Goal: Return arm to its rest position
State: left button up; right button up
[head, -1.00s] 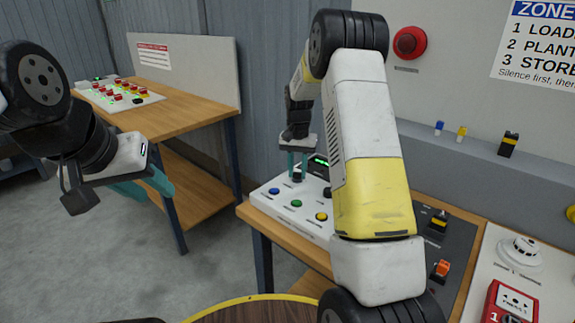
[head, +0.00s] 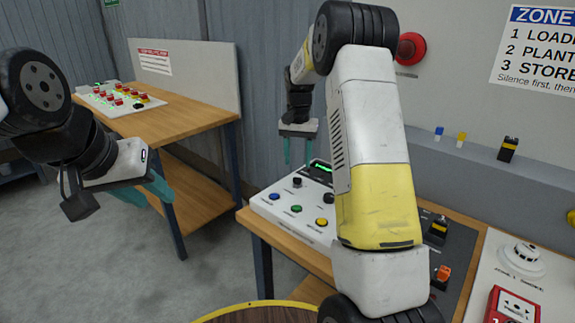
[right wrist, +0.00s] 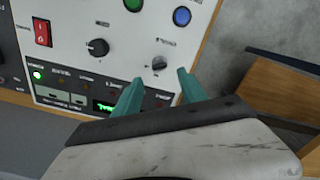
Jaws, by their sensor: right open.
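My right gripper (head: 298,160) hangs with its teal fingers pointing down above the back of the white control panel (head: 268,207). Its fingers are apart with nothing between them. My right arm (head: 370,150) hides part of the panel. My left gripper (head: 150,192) is at the left over the floor, clear of the tables; the gap between its fingers is unclear.
The panel stands on a wooden bench (head: 290,248). A second table (head: 185,118) with a button board (head: 120,98) is at the back left. A red wall button (head: 411,48) and a grey ledge (head: 470,160) are behind my right arm. Open floor lies between the tables.

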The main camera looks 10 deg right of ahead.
jog(key=shift+r, duration=0.65)
jog(key=shift+s+r, duration=0.1)
jog(key=shift+r, duration=0.05)
jog(key=s+a+r+n+t+y, duration=0.1)
jog(key=s+a+r+n+t, duration=0.15)
jog(key=s+r, duration=1.05)
jog(key=s+a+n+t+y, duration=0.1)
jog(key=s+a+n+t, duration=0.1)
jog(key=s, duration=1.8)
jog(key=shift+f+n+t, duration=0.3)
jog(key=shift+n+t, duration=0.05)
jog(key=shift+t, duration=0.5)
jog(key=shift+o, duration=0.5)
jog(key=shift+w, duration=0.1)
